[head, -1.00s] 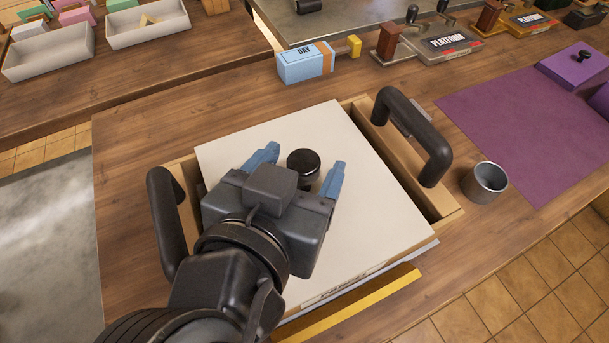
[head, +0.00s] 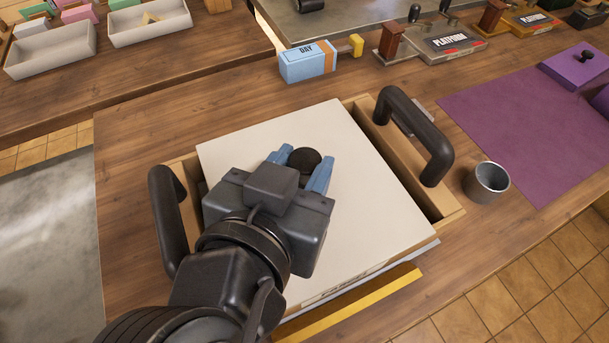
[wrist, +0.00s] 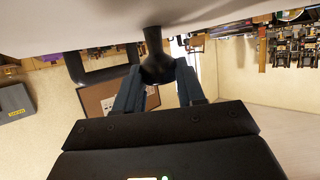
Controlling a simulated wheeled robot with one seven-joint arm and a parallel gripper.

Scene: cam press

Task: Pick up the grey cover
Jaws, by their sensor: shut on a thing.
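The grey cover (head: 370,205) is a pale, flat square panel with a round black knob (head: 304,160) on top. It lies on a wooden box (head: 448,212) in the head view. My gripper (head: 304,168) is over the cover with its blue fingers shut on the knob, one on each side. In the wrist view the knob (wrist: 155,66) sits between the fingertips, with the cover's pale surface (wrist: 110,14) along the top edge. My wrist hides part of the cover's near left side.
Black handles stand at the left (head: 168,220) and right (head: 420,135) of the cover. A grey metal cup (head: 486,182) stands close to the right handle. A blue box (head: 306,63) lies behind, and a purple mat (head: 530,125) covers the right side.

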